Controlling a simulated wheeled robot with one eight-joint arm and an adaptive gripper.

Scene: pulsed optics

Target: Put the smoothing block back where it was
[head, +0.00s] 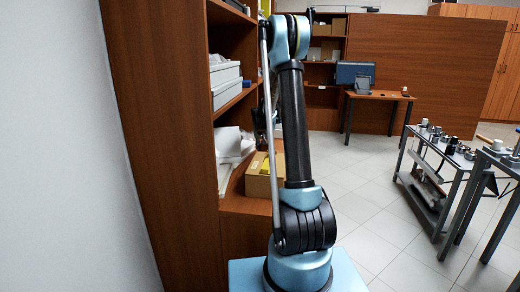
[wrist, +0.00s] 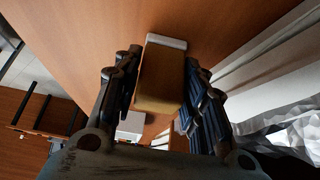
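The smoothing block (wrist: 160,80), a tan block with a white face at its far end, shows in the wrist view between the fingers of my gripper (wrist: 159,90). Both dark ribbed fingers lie along its sides and appear to touch it, so my gripper looks shut on it. A brown wooden surface (wrist: 235,25) fills the view behind the block; I cannot tell whether the block touches it. In the head view my arm rises in front of the wooden shelf unit (head: 160,130), and my gripper and the block are out of sight.
The shelf unit holds grey-white bins (head: 226,88), white crumpled material (head: 230,147) and a cardboard box (head: 262,178). A white wall (head: 60,150) stands close at left. Metal carts with optics (head: 440,160) stand at right; tiled floor (head: 370,215) is clear between.

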